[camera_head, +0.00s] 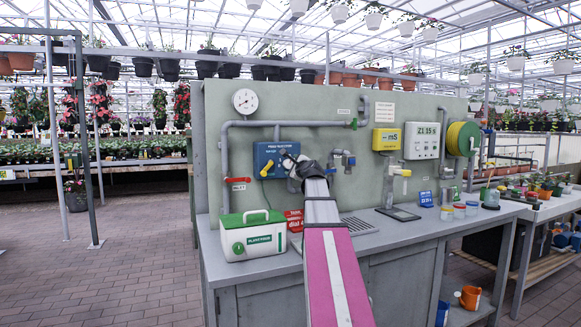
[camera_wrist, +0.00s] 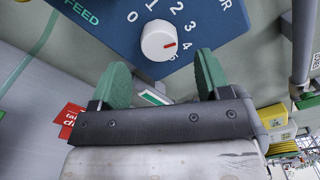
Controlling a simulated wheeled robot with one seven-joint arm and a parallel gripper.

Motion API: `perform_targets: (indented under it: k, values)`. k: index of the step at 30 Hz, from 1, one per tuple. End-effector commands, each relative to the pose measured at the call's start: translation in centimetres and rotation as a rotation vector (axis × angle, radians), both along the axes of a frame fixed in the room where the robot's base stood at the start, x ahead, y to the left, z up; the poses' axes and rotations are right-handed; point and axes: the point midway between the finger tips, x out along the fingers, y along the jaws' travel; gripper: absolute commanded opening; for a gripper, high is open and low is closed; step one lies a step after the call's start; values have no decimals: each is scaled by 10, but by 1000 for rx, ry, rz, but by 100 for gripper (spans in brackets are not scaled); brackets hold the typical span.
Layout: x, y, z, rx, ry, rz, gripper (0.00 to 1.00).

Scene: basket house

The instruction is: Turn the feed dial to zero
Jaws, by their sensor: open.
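The feed dial (camera_wrist: 158,41) is a round white knob with a red pointer mark on the blue feed box (camera_wrist: 102,30). Its pointer faces right in the wrist view, at about the 4; the 0 stands at its upper left. The blue box (camera_head: 265,150) hangs on the grey-green panel in the head view, where my arm partly covers it. My gripper (camera_wrist: 161,62) is open, its two green-padded fingers apart below the knob in the wrist view, with nothing between them. In the head view my gripper (camera_head: 303,168) is a dark shape at the box's lower right.
Pipes and taps (camera_head: 349,160) sit close right of the box, and a red-handled valve (camera_head: 237,181) sits at its left. A white-and-green case (camera_head: 252,240) and a red sign (camera_head: 294,217) stand on the grey bench (camera_head: 400,236) below. A yellow hose reel (camera_head: 463,138) hangs at far right.

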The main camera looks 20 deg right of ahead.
Motion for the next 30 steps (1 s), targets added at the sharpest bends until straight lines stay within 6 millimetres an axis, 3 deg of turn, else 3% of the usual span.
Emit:
perform_targets:
  k: [1, 6, 16, 17, 21, 30]
  values:
    - [13, 0, 1, 0, 0, 1, 70]
    - [34, 1, 1, 0, 0, 1, 70]
    - [38, 2, 0, 0, 0, 0, 70]
    - [38, 2, 0, 0, -1, 1, 67]
    - [38, 2, 0, 0, -1, 1, 21]
    - [38, 2, 0, -17, 0, 1, 21]
